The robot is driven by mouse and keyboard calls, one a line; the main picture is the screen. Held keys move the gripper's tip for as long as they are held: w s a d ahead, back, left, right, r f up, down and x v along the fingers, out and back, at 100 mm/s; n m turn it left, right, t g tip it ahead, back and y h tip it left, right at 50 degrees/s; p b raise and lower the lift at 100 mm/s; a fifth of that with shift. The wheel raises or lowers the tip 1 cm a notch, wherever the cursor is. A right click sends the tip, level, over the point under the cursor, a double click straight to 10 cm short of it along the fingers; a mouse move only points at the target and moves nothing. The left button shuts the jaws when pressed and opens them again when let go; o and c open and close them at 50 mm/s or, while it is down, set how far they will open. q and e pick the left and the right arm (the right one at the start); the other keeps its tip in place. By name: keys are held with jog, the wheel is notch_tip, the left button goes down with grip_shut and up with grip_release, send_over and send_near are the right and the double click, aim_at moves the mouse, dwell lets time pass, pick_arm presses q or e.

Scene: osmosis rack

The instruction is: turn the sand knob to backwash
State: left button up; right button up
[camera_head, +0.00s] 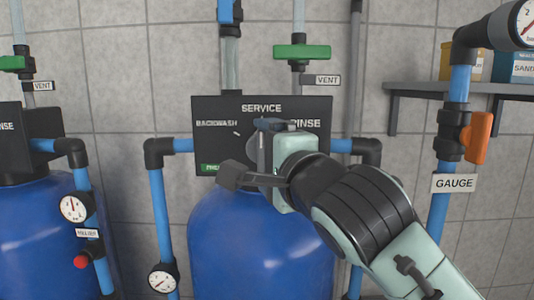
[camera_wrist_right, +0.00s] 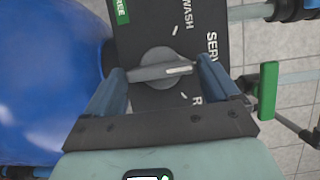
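The sand knob (camera_wrist_right: 158,58) is a grey round dial with a raised bar on the dark panel (camera_head: 208,108). In the right wrist view its white pointer line faces the SERVICE label (camera_wrist_right: 212,50). The BACKWASH label (camera_head: 216,123) is at the panel's left in the head view. My right gripper (camera_head: 270,127) is at the panel and hides most of the knob there. In the right wrist view its two blue fingers stand apart, one near each end of the bar; contact cannot be made out. My left gripper is not in view.
A blue tank (camera_head: 225,235) stands below the panel, with blue pipes (camera_head: 160,215) on both sides. A green valve handle (camera_head: 301,52) is above. An orange valve handle (camera_head: 479,138) and a shelf (camera_head: 430,88) are at the right.

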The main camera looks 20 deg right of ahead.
jog(key=c, duration=0.6)
jog(key=n+g+p, duration=0.1)
jog(key=n+p, duration=0.1)
jog(key=r+n+g+p, duration=0.1)
jog(key=n+p, duration=0.1)
jog(key=n, duration=0.1)
jog(key=shift+a+h+p, duration=0.1)
jog(key=shift+h+p, duration=0.2)
jog(key=shift+p, duration=0.05)
jog(key=shift+f+n+g+h, duration=0.1)
jog(key=shift+n+g+h, duration=0.25)
jog(key=shift+n, duration=0.45)
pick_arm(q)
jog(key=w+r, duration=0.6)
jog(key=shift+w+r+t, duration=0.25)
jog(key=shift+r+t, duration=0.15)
pick_arm(e)
jog(key=shift+a+n+g+h, duration=0.1)
jog(key=shift+n+g+h, duration=0.55)
jog(key=shift+n, duration=0.85)
jog(key=o, duration=1)
